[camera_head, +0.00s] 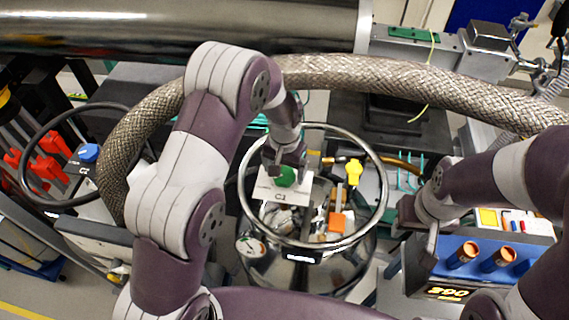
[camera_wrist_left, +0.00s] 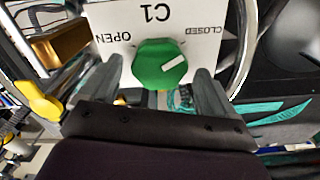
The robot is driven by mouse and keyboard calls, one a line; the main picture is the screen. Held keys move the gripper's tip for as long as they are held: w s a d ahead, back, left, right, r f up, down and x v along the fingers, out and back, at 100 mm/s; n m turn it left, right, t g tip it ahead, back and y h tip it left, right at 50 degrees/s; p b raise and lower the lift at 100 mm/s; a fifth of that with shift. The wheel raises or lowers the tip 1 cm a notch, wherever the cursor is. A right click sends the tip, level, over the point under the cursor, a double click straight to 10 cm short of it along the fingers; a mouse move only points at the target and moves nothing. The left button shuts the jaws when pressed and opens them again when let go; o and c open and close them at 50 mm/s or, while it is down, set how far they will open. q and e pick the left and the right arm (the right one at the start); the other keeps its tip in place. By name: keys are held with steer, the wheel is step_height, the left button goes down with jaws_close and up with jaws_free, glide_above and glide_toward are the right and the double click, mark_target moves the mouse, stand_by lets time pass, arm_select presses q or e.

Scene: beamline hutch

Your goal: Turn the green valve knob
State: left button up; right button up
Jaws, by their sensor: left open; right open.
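The green valve knob (camera_head: 283,176) sits on a white plate (camera_head: 298,188) marked C1, inside a metal ring. In the left wrist view the knob (camera_wrist_left: 160,64) is faceted, with a white mark pointing toward the right, and the plate (camera_wrist_left: 208,18) reads OPEN and CLOSED. My left gripper (camera_head: 278,163) is open, with its fingertips (camera_wrist_left: 158,75) on either side of the knob's near part. I cannot tell whether the fingers touch it. My right gripper (camera_head: 424,242) is open and empty, at the right near the blue instrument box.
A metal ring (camera_head: 383,205) surrounds the knob's plate. A yellow knob (camera_head: 353,172) stands to its right. A blue knob (camera_head: 88,152) is at the far left. A thick braided hose (camera_head: 420,84) arches behind my arms. The blue instrument box (camera_head: 470,268) stands at the right.

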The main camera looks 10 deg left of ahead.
arm_select(q)
steer(key=shift+w+f, duration=0.1)
steer(key=shift+f, duration=0.1)
steer(key=shift+s+r, duration=0.1)
steer(key=shift+s, duration=0.4)
steer(key=shift+c, duration=1.3)
steer(key=c, duration=0.8)
arm_select(e)
steer(key=shift+s+r, duration=0.15)
steer(key=shift+s, duration=0.3)
